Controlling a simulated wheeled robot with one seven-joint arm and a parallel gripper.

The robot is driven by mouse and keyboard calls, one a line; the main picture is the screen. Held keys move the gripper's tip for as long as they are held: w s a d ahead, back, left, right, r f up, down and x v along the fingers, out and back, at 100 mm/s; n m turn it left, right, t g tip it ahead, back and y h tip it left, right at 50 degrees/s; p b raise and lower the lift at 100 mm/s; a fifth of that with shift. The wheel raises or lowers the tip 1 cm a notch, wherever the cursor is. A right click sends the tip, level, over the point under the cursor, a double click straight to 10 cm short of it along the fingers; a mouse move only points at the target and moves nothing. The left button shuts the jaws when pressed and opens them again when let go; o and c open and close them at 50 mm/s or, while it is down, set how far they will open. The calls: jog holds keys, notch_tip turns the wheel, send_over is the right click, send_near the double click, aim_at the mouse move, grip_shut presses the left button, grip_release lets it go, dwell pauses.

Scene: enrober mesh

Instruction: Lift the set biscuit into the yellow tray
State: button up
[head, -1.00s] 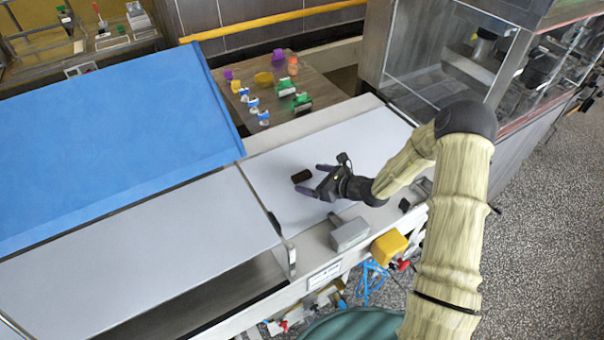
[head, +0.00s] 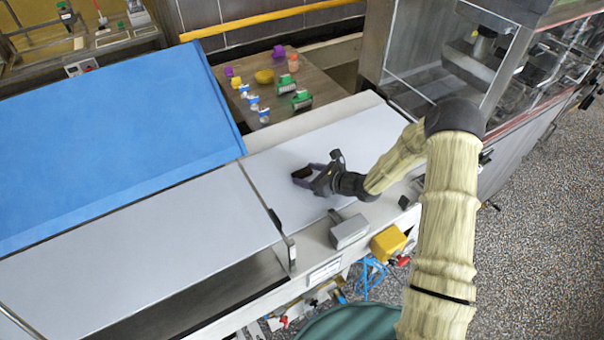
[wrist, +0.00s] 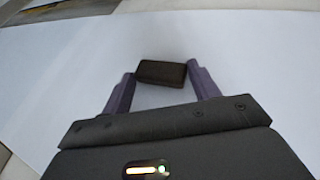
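The set biscuit is a small dark brown block (head: 301,173) lying on the white belt surface (head: 345,135). It also shows clearly in the wrist view (wrist: 161,73). My gripper (head: 304,177) is low over the belt, its purple fingers apart. In the wrist view its fingertips (wrist: 161,80) stand on either side of the biscuit's ends, with the right one very close to it; I cannot tell whether it touches. No yellow tray can be picked out with certainty; a small yellow dish (head: 264,76) is on the wooden table behind.
The wooden table (head: 330,82) holds several small coloured items, including green clips (head: 302,99). A blue sheet (head: 110,140) covers the left. A grey box (head: 349,232) and yellow box (head: 388,242) sit at the belt's front edge. A glass-sided machine (head: 430,60) stands to the right.

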aim_at(308, 179)
jog(key=shift+r, duration=0.1)
notch_tip(308, 179, up, 10)
jog(key=b, duration=0.2)
dwell(0.6)
dwell(0.6)
